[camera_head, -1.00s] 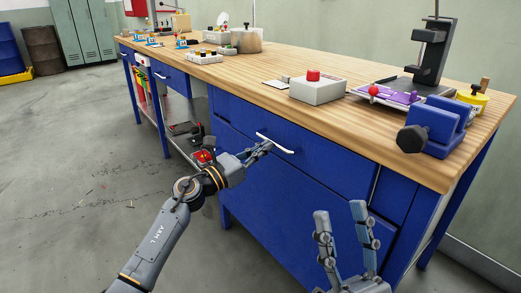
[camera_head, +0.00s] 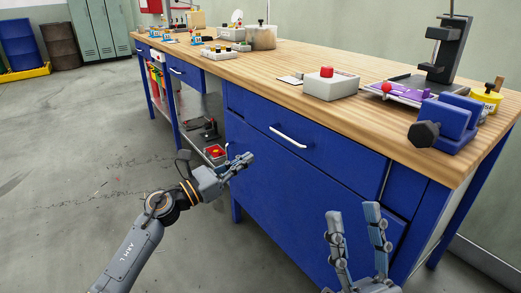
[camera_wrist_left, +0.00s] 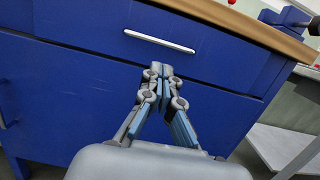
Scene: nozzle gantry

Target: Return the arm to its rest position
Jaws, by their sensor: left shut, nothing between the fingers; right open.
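My left gripper (camera_head: 243,160) is shut and empty in the head view, in front of the blue workbench (camera_head: 300,195) and below and left of the white handle (camera_head: 288,138) of a shut drawer. In the left wrist view the shut fingertips (camera_wrist_left: 160,70) point at the blue drawer front, with the white handle (camera_wrist_left: 160,41) apart from them, higher in the picture. My right gripper (camera_head: 352,215) is open and empty at the lower right of the head view, its two fingers pointing up in front of the workbench.
The wooden worktop (camera_head: 290,66) carries a grey box with a red button (camera_head: 330,84), a blue vise (camera_head: 447,122), a purple plate (camera_head: 400,92) and a yellow container (camera_head: 486,98). Floor (camera_head: 70,170) at left is clear. A red-topped item (camera_head: 216,152) sits on the low shelf.

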